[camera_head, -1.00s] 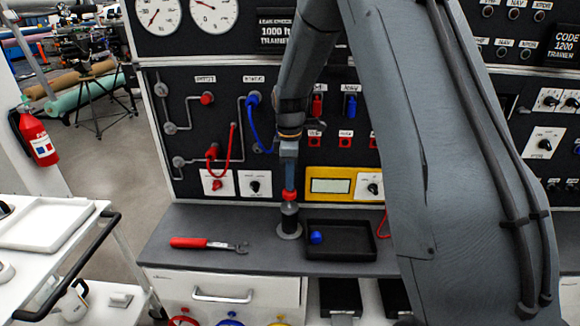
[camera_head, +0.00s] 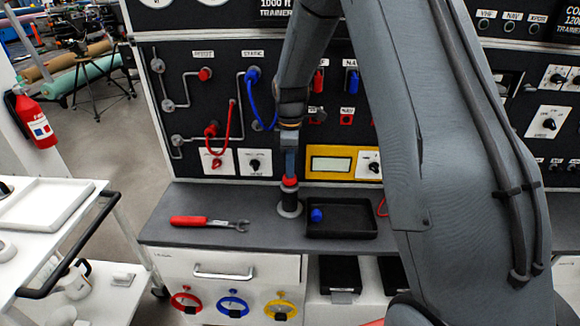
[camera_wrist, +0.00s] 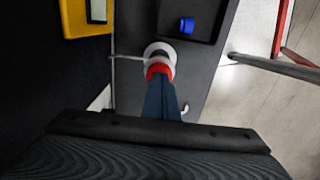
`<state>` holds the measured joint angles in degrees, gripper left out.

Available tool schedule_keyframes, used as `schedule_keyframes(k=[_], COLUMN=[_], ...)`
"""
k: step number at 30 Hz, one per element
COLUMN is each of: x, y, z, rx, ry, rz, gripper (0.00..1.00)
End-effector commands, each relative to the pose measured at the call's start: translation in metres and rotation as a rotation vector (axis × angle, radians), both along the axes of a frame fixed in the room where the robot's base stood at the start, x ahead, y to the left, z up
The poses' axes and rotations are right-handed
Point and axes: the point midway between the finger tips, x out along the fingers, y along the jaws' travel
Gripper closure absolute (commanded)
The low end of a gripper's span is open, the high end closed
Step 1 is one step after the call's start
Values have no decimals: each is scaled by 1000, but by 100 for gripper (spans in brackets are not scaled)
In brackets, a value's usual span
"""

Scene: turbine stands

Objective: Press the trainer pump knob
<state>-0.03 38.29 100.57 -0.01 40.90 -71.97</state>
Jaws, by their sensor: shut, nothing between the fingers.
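The trainer pump stands on the grey bench, a dark upright cylinder with a pale round base and a red knob (camera_head: 290,182) on top. My gripper (camera_head: 290,171) is shut and empty, pointing straight down at the red knob from above. Its tips look to be on the knob; contact itself is hidden. In the wrist view the red knob (camera_wrist: 158,70) shows just beyond the shut fingertips of my gripper (camera_wrist: 162,82), with the pale base beyond it.
A black tray (camera_head: 341,234) with a blue cap (camera_head: 316,215) stands right of the pump. A red-handled wrench (camera_head: 209,222) lies to its left. The instrument panel (camera_head: 180,65) with hoses and a yellow meter (camera_head: 331,162) rises close behind. A white cart (camera_head: 60,215) stands at left.

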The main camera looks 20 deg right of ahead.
Motion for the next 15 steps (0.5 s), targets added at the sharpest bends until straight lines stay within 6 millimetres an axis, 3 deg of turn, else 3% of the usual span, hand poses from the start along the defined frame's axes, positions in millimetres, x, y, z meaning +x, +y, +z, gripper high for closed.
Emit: schedule_keyframes(k=[7,15], x=[-3,-3], y=[0,0], z=[0,38], rx=[0,0], ry=[9,2], rz=[0,0], gripper=[100,100])
